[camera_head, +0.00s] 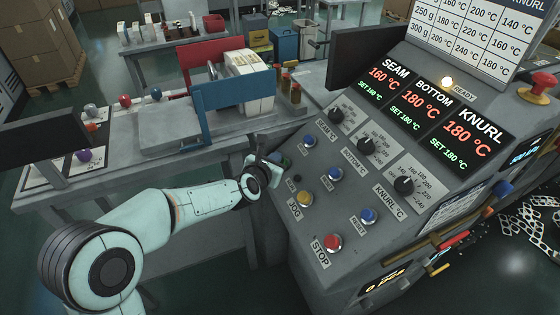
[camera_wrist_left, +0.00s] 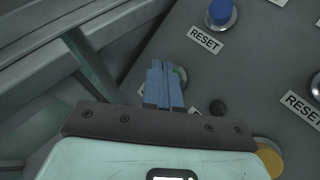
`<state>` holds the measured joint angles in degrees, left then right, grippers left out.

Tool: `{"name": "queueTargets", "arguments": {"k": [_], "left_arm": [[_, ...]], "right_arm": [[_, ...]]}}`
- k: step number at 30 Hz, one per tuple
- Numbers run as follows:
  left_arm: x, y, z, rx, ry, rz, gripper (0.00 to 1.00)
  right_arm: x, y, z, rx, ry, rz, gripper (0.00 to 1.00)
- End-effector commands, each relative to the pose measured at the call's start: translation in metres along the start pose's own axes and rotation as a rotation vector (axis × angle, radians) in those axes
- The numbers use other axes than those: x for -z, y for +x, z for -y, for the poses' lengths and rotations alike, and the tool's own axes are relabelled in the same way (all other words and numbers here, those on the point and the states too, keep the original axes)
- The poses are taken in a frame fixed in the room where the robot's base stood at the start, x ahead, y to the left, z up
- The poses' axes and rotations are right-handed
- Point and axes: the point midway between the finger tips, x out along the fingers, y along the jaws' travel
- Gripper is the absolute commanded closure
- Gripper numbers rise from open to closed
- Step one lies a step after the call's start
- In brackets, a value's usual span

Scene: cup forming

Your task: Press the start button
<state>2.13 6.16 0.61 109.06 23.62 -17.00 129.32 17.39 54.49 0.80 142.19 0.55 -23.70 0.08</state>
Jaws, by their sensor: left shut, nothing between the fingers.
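The green start button (camera_head: 287,162) is at the left edge of the sloped control panel, mostly hidden by my left gripper (camera_head: 277,160). In the left wrist view only a green sliver of the button (camera_wrist_left: 179,69) and part of its grey ring show behind the fingers. My left gripper, also in the left wrist view (camera_wrist_left: 164,83), is shut and empty, with its blue-grey fingertips over the button. I cannot tell whether the tips touch it. The button's label is mostly hidden. My right gripper is not in view.
Close by on the panel are blue reset buttons (camera_head: 309,141), a small black knob (camera_wrist_left: 217,108), a yellow jog button (camera_head: 305,199) and a red stop button (camera_head: 333,242). Dials (camera_head: 367,146) and lit temperature displays (camera_head: 433,101) sit higher. A grey bench (camera_head: 170,140) stands left.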

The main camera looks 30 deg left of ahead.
Motion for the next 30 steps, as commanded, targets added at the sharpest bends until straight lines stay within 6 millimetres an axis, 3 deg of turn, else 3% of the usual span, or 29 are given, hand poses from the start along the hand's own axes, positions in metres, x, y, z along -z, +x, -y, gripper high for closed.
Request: {"name": "queueTargets", "arguments": {"k": [17,30], "left_arm": [[0.002,0.003,0.002,0.002,-0.001,-0.002,1.0],[-0.006,-0.01,-0.007,0.001,-0.001,-0.002,1.0]], "right_arm": [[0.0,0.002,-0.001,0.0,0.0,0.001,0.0],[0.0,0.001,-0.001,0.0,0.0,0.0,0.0]]}}
